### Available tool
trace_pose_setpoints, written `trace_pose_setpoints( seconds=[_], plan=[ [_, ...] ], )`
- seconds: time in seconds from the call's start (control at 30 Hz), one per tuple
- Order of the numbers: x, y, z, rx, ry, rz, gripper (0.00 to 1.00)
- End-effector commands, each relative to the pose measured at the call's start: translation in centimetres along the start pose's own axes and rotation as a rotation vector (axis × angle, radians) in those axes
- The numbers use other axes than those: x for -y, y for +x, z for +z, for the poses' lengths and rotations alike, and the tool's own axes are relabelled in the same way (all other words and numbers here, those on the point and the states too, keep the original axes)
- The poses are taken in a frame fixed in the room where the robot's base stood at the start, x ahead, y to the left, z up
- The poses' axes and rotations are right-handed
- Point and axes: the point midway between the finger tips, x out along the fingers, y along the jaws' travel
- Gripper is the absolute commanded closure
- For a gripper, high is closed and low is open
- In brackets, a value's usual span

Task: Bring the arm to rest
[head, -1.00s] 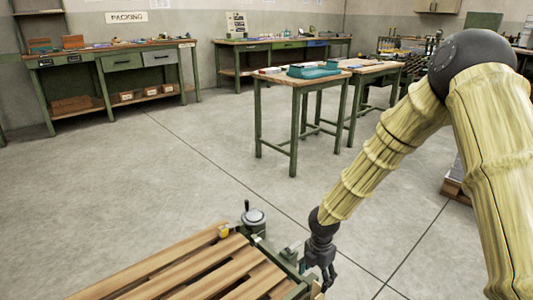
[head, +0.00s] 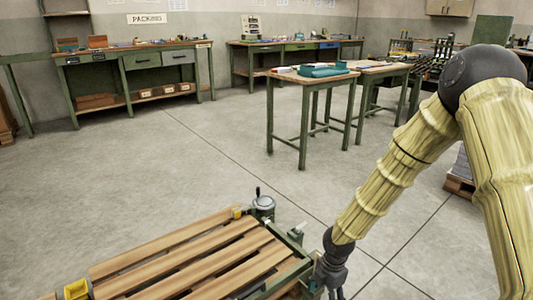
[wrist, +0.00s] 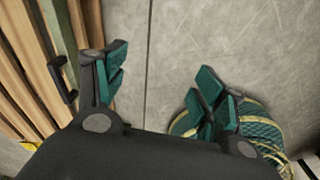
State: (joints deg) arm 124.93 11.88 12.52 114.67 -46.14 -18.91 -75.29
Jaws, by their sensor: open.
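My gripper (head: 330,279) hangs low at the end of my arm, at the right end of the slatted wooden bench in the head view. In the wrist view my gripper (wrist: 160,80) shows two dark fingers with green pads, spread wide apart.
The slatted bench (head: 185,262) has a green frame, a grey round-topped fitting (head: 263,205) and a yellow part (head: 77,290). A green-legged table (head: 310,80) bears a teal tray (head: 325,70). A packing bench (head: 135,55) stands at the back left. The floor between is clear.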

Motion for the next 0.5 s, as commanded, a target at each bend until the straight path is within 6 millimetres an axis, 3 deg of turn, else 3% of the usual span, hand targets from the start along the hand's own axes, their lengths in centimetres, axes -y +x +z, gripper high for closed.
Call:
trace_pose_setpoints(
  seconds=[0.27, 0.37, 0.5],
  plan=[
    [4.4, 4.9, -3.7, -0.092, 0.307, -0.015, 0.3],
    [6.9, 7.2, -5.5, -0.127, 0.487, -0.026, 0.3],
    [11.8, 10.8, -8.2, -0.164, 0.841, -0.05, 0.3]
  ],
)
